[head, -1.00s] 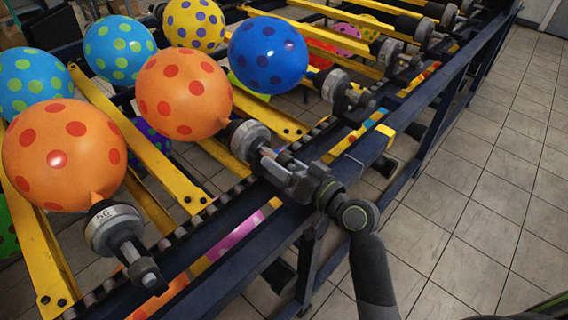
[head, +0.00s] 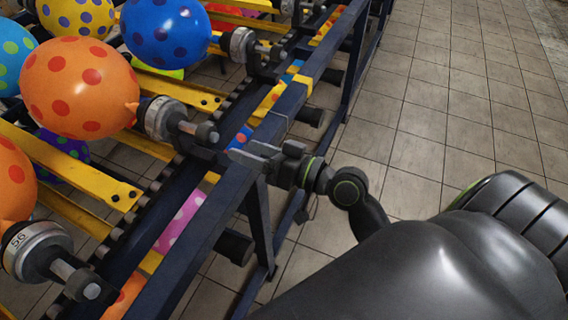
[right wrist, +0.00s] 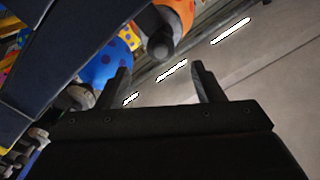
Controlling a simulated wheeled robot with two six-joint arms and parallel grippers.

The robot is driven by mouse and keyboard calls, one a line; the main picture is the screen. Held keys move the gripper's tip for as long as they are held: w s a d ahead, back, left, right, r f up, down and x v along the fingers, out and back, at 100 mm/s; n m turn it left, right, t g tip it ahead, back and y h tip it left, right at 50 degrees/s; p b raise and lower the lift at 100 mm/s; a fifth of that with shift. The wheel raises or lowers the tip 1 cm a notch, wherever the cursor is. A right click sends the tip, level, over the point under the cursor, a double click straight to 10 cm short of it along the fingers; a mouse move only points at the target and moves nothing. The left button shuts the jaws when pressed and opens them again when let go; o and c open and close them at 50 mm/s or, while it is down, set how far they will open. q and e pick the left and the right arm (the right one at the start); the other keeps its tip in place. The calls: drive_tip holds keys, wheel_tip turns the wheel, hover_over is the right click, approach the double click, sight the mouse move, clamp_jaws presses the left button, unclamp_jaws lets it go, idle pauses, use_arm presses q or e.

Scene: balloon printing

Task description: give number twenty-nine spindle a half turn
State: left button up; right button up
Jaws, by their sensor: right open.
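In the head view a grey spindle (head: 166,119) with a ring-shaped collar holds an orange balloon with red dots (head: 80,86). Its label is too small to read. My right gripper (head: 240,155) is just right of this spindle's end, over the dark blue rail, apart from it and empty. In the right wrist view my right gripper (right wrist: 163,80) has its two fingers spread, with a spindle end (right wrist: 160,45) beyond them. Another spindle (head: 40,250), with a label that seems to read 56, is at the lower left. My left gripper is not in view.
A dark blue frame rail (head: 215,215) runs beside a chain along the spindle row. Yellow bars (head: 70,165) lie between the balloons. A blue dotted balloon (head: 165,32) on another spindle (head: 243,45) is farther back. Tiled floor (head: 420,110) at the right is clear.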

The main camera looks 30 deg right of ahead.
use_arm(q)
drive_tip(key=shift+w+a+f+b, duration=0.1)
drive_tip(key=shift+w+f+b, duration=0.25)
drive_tip(key=shift+b, duration=0.15)
use_arm(e)
drive_tip(key=v, duration=0.6)
drive_tip(key=shift+s, duration=0.3)
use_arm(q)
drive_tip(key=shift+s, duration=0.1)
use_arm(e)
drive_tip(key=shift+d, duration=0.15)
